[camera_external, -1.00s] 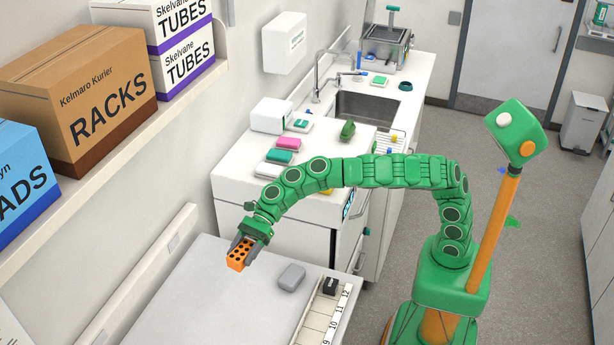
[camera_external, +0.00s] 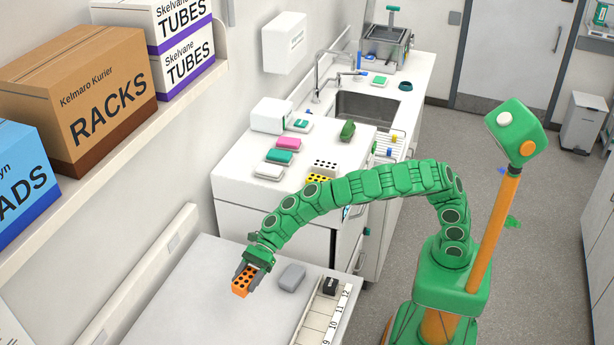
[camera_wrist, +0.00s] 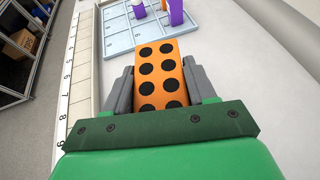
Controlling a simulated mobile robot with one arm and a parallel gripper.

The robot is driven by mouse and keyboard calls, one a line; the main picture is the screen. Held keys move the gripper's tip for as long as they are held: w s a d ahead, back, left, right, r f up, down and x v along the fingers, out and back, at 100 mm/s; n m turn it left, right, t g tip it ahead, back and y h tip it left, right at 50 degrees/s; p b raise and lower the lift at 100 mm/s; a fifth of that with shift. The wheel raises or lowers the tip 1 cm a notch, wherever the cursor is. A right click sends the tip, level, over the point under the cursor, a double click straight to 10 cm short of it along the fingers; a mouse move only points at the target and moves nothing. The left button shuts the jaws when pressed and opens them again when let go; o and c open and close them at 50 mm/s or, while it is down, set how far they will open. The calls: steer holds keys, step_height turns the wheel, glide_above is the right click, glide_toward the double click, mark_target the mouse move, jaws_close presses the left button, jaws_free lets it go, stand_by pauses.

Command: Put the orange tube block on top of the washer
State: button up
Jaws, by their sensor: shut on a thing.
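The orange tube block (camera_external: 242,287) has black holes in its top. In the wrist view, the orange block (camera_wrist: 158,75) sits between the two grey fingers of my gripper (camera_wrist: 160,88). I cannot tell whether it touches the bench. A white cabinet-like unit with a small dark display, likely the washer (camera_external: 262,212), stands beyond the bench. Several coloured blocks lie on its top, including a yellow one (camera_external: 318,179) and a white one with holes (camera_external: 325,167).
A grey rounded block (camera_external: 291,275) lies just right of my gripper. A numbered strip (camera_external: 340,313) runs along the bench's right edge, beside a black block (camera_external: 330,287). A shelf with boxes (camera_external: 78,97) is at left. The wrist view shows a pale blue gridded tray (camera_wrist: 122,38).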

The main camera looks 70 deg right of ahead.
mark_target(251, 313)
step_height(251, 313, down, 15)
steer(key=shift+r, duration=0.1)
stand_by(0.7)
steer(key=shift+f, duration=0.2)
steer(key=o, duration=1.1)
steer(key=shift+o, duration=0.2)
steer(key=shift+v, duration=1.45)
step_height(251, 313, up, 7)
